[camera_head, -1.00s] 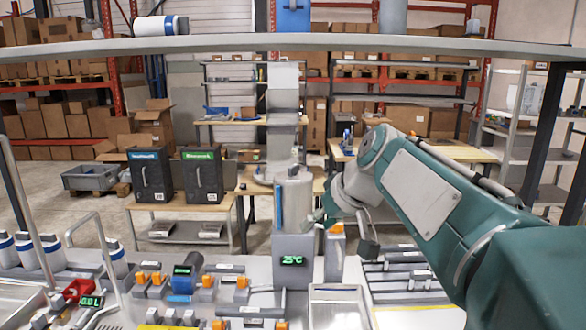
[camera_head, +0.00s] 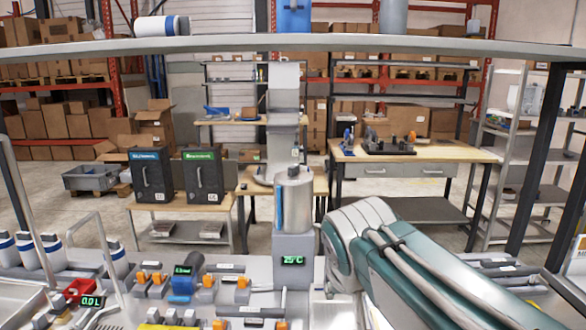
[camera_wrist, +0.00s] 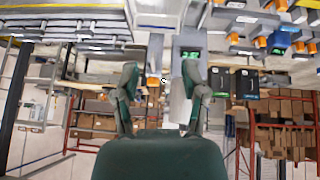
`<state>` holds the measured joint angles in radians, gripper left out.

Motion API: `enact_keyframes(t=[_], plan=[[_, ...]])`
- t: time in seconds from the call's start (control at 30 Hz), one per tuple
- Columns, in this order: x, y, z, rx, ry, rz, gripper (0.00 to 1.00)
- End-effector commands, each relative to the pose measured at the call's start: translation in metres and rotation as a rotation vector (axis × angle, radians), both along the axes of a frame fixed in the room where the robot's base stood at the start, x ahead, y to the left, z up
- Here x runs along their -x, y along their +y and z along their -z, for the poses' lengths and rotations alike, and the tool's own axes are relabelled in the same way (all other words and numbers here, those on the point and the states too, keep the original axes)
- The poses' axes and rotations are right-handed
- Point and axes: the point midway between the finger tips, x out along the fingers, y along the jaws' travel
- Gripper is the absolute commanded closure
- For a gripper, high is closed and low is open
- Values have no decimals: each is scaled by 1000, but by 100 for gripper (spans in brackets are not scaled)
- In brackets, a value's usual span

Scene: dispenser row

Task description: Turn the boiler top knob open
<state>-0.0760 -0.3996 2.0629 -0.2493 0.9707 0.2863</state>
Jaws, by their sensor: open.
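The boiler (camera_head: 294,207) is an upright metal cylinder on a grey base with a green temperature display (camera_head: 292,260). A small knob (camera_head: 294,172) sits on its top. In the wrist view, which is upside down, the boiler (camera_wrist: 180,103) appears pale and upright behind my right-hand finger, with its green display (camera_wrist: 190,54) above; its knob is not clear there. My gripper (camera_wrist: 160,74) is open, with two green fingers apart and nothing held. An orange part (camera_wrist: 152,80) shows between them. In the head view my fingers are not visible; my arm is low, right of the boiler.
A workbench (camera_head: 245,272) carries several orange-handled switches (camera_head: 157,278) and bottles (camera_head: 42,250) at left. A long shelf (camera_head: 230,43) spans above. The space above the bench right of the boiler is open.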

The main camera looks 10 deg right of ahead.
Motion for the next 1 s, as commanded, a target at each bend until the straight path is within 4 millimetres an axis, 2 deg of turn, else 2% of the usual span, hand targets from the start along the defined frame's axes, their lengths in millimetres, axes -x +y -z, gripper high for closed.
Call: enact_keyframes(t=[0.17,0.5,0.8,0.9,1.0], plan=[[-46,0,-26,51,-48,74,44],[-166,16,-79,142,-221,253,44],[-263,49,-106,179,-435,405,44],[-288,62,-110,181,-511,449,44],[-305,71,-113,178,-573,485,44]])
